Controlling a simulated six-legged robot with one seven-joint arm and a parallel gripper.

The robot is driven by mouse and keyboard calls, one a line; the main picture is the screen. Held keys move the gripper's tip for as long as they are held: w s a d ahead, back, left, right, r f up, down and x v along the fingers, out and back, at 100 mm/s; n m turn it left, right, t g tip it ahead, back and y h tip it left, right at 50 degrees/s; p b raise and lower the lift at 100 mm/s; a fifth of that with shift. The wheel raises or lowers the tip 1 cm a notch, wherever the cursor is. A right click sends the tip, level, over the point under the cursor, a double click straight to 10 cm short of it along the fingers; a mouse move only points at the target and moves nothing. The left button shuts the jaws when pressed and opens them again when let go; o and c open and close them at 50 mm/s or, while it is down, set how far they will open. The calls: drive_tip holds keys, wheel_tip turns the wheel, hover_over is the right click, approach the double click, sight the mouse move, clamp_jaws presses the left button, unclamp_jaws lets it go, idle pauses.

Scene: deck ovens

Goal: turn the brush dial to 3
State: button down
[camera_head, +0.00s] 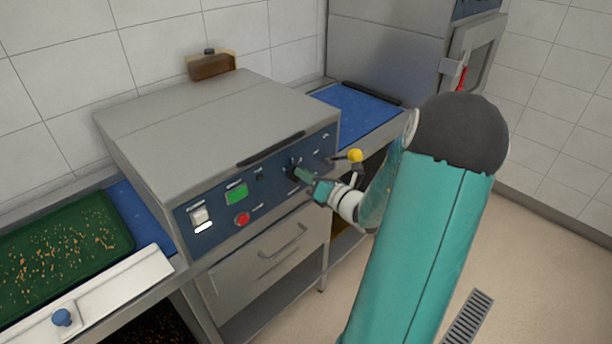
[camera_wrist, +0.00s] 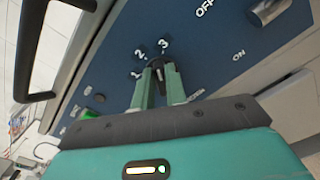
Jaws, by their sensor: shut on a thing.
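The brush dial (camera_wrist: 157,64) is a small black knob on the dark blue control panel (camera_wrist: 110,60), with the white marks 1, 2 and 3 in an arc around its upper left side. My gripper (camera_wrist: 157,76) is shut on the dial, one green finger on each side of it. The fingers cover part of the dial, and its exact setting is hard to read; its visible end lies nearest the 3. In the head view my gripper (camera_head: 296,173) reaches the right half of the machine's panel (camera_head: 270,177), and the dial is mostly hidden.
A yellow-knobbed lever (camera_head: 355,156) sticks out just right of my gripper. A red button (camera_head: 242,219), a green switch (camera_head: 236,193) and a black handle bar (camera_head: 271,150) are on the machine's front. A green tray (camera_head: 110,205) stands at left. Open floor lies at right.

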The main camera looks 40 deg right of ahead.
drive_tip(key=shift+d+f+m, duration=0.1)
drive_tip(key=shift+f+m, duration=0.1)
drive_tip(key=shift+m, duration=1.3)
drive_tip(key=c, duration=1.4)
unclamp_jaws()
drive_tip(key=shift+c, duration=0.2)
drive_tip(key=s, duration=1.4)
drive_tip(key=shift+d, duration=0.2)
drive_tip(key=shift+w, duration=0.1)
